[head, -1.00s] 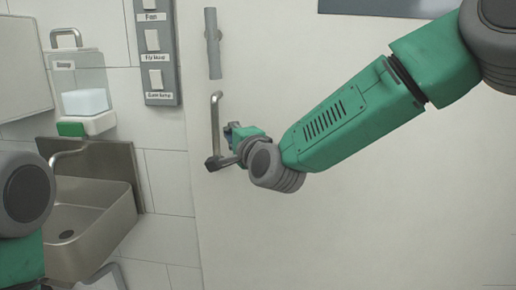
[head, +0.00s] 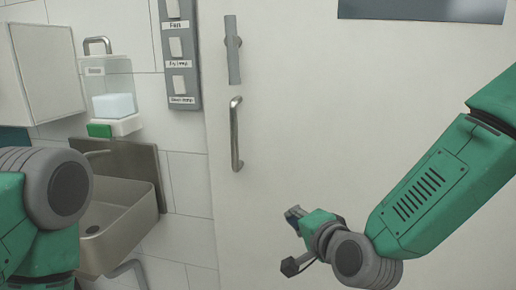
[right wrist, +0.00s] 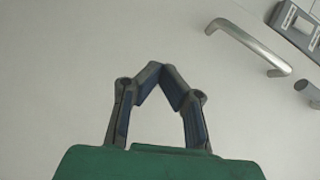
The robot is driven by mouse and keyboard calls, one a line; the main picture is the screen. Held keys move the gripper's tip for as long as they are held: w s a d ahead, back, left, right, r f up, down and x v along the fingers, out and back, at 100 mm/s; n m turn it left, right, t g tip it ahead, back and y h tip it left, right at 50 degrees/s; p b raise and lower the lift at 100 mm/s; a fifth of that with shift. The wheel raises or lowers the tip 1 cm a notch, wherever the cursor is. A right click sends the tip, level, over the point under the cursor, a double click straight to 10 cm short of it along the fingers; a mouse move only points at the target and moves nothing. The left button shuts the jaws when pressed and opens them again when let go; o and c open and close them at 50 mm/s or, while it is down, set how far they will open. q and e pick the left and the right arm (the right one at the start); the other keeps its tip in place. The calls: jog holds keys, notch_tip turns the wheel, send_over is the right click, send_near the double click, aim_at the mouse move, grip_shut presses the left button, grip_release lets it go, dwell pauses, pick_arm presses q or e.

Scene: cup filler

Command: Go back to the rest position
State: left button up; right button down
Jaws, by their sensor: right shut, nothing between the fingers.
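My right gripper (head: 293,215) is in front of the white door, below and to the right of the metal door handle (head: 236,134), and apart from it. In the right wrist view its two fingers (right wrist: 161,72) meet at the tips, with nothing between them. The handle also shows in the right wrist view (right wrist: 247,43), at the upper right, clear of the fingers. My left arm shows at the left edge of the head view, but its gripper is out of view.
The white door (head: 330,110) fills the middle and right. A grey bar (head: 232,50) is above the handle. At the left are a metal sink (head: 125,215), a soap dispenser (head: 107,90) and a switch panel (head: 179,55). The space right of the handle is free.

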jog(key=s+d+f+n+g+h, duration=0.1)
jog(key=s+d+f+n+g, duration=0.25)
jog(key=s+f, duration=0.55)
jog(key=s+d+f+n+g+h, duration=0.1)
jog(key=s+d+f+n+g, duration=0.3)
jog(key=f, duration=0.9)
jog(key=s+d+f+n+g+h, duration=0.1)
jog(key=s+d+f, duration=0.2)
jog(key=s, duration=0.4)
jog(key=s+d+f+n+g+h, duration=0.1)
jog(key=s+d+f+g, duration=0.1)
jog(key=s, duration=0.5)
jog(key=s+d+f+n+g+h, duration=0.1)
jog(key=s+d+f+n+g, duration=0.1)
jog(key=s+d+f, duration=0.2)
jog(key=s+d, duration=0.2)
jog(key=s, duration=0.2)
jog(key=shift+d+f, duration=0.15)
jog(key=shift+d, duration=0.2)
